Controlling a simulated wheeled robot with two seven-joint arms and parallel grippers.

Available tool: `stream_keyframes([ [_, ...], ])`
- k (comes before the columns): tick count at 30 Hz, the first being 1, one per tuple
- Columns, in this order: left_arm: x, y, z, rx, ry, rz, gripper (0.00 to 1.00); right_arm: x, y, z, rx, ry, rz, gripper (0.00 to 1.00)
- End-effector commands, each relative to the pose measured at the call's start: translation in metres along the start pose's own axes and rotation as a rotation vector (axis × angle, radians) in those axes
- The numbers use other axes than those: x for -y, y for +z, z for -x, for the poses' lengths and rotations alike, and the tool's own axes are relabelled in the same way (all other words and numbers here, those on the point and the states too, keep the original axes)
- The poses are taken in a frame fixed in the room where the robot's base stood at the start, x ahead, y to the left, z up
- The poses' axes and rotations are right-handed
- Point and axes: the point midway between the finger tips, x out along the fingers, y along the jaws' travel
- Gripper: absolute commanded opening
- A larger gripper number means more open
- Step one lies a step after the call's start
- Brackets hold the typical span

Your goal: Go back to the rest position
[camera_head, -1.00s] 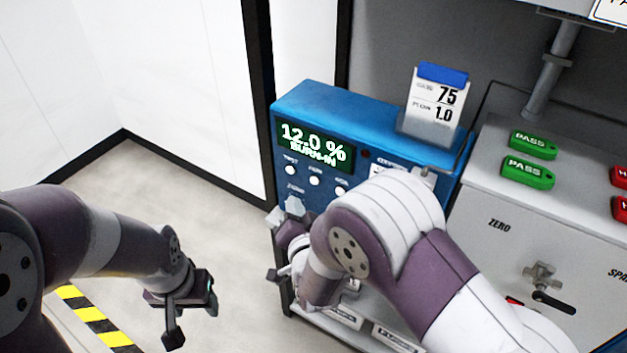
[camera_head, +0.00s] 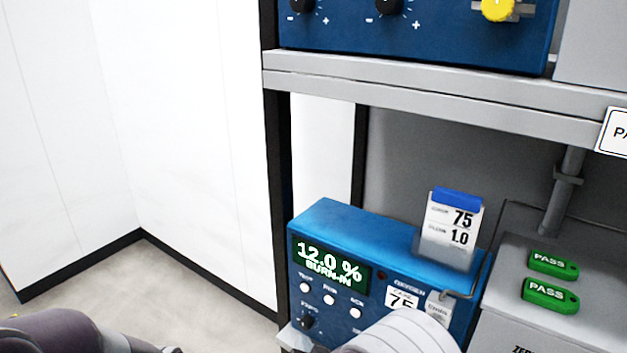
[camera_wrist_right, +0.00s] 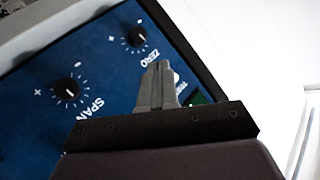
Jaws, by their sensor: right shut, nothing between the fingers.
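My right gripper (camera_wrist_right: 156,85) shows in the right wrist view with its grey fingers together and nothing between them. Behind the fingers is a blue panel (camera_wrist_right: 70,125) with black knobs marked ZERO (camera_wrist_right: 137,37) and SPAN (camera_wrist_right: 67,92). I cannot tell whether the fingers touch it. In the head view only the white top of my right arm shows at the bottom edge, and its gripper is out of that frame. Part of my left arm shows at the bottom left, with its gripper out of view.
The blue oxygen analyser (camera_head: 350,235) reads 12.0 % BURN-IN and has a card (camera_head: 452,222) on top. A grey shelf (camera_head: 400,95) carries another blue unit (camera_head: 430,40). Green PASS tags (camera_head: 550,263) lie on a grey box at right. Floor is clear at left.

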Motion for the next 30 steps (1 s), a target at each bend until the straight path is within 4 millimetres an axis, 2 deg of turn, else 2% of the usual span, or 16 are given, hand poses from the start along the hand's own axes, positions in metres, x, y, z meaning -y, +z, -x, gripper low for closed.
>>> stream_keyframes([
  [1, 0.0, 0.0, 0.0, 0.0, 0.0, 0.0, 0.57, -0.011, 0.028, 0.007, 0.147, 0.042, 0.074, 0.0],
  [3, 0.0, -0.001, 0.005, 0.0, 0.0, 0.0, 0.57, -0.024, 0.056, 0.032, 0.41, 0.097, 0.208, 0.0],
  [5, 0.0, -0.002, 0.015, 0.0, 0.0, 0.0, 0.57, -0.042, 0.057, 0.067, 0.64, 0.153, 0.316, 0.0],
  [7, 0.0, -0.003, 0.029, 0.0, 0.0, 0.0, 0.57, -0.065, 0.037, 0.117, 0.883, 0.213, 0.413, 0.0],
  [9, 0.0, -0.005, 0.042, 0.0, 0.0, 0.0, 0.57, -0.087, 0.005, 0.17, 1.071, 0.268, 0.467, 0.0],
  [12, 0.0, -0.007, 0.057, 0.0, 0.0, 0.0, 0.57, -0.106, -0.041, 0.221, 1.183, 0.34, 0.459, 0.0],
  [13, 0.0, -0.007, 0.061, 0.0, 0.0, 0.0, 0.57, -0.11, -0.054, 0.228, 1.175, 0.361, 0.439, 0.0],
  [15, 0.0, -0.008, 0.067, 0.0, 0.0, 0.0, 0.57, -0.115, -0.08, 0.23, 1.111, 0.395, 0.394, 0.0],
  [18, 0.0, -0.008, 0.069, 0.0, 0.0, 0.0, 0.57, -0.121, -0.093, 0.229, 1.073, 0.422, 0.354, 0.0],
  [30, 0.0, -0.008, 0.066, 0.0, 0.0, 0.0, 0.57, -0.123, -0.092, 0.227, 1.07, 0.426, 0.345, 0.0],
])
